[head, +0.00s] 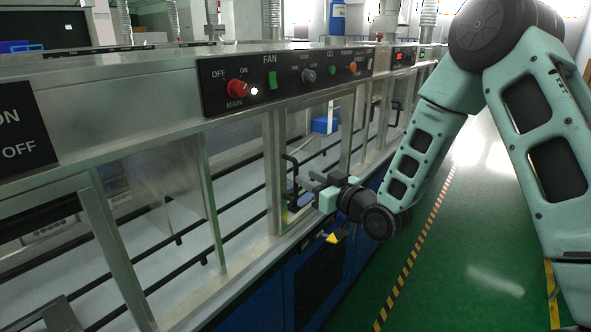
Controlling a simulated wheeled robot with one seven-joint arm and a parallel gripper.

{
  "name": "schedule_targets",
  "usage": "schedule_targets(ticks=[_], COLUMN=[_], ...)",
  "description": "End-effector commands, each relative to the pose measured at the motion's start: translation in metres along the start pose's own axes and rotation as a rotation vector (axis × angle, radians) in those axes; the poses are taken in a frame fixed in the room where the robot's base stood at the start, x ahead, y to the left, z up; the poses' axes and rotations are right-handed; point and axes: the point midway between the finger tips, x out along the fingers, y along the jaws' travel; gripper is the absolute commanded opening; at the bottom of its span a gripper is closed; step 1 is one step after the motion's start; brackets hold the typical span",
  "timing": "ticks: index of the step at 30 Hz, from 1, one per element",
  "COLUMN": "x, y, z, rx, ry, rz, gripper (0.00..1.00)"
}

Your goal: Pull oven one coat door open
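A long metal machine with framed clear doors runs along the left. A black door handle (289,170) stands upright on a door frame near the middle of the picture. My gripper (308,187) reaches in from the right, with its grey fingers at or just beside this handle. The view is too small to tell whether the fingers touch it or close around it. The handle's lower part is partly covered by the fingers. The doors look shut along the front, but the edge of this one is hard to make out.
A control panel (285,81) with a red knob, a green switch and other buttons sits above the doors. The green floor (455,270) to the right is clear, with a striped line (409,273).

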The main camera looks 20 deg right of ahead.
Motion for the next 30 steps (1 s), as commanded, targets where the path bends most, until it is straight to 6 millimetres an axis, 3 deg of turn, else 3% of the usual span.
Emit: schedule_targets(ticks=[3, 9, 22, 25, 30], x=[0.024, 0.05, 0.059, 0.059, 0.059], y=[0.0, 0.0, 0.0, 0.0, 0.0], z=[-0.003, -0.002, 0.001, 0.001, 0.001], rx=[0.001, 0.0, 0.0, 0.0, 0.0], ry=[0.0, 0.001, 0.0, 0.0, 0.0], rz=[0.0, -0.001, 0.0, 0.0, 0.0], gripper=[0.3, 0.3, 0.3, 0.02, 0.0])
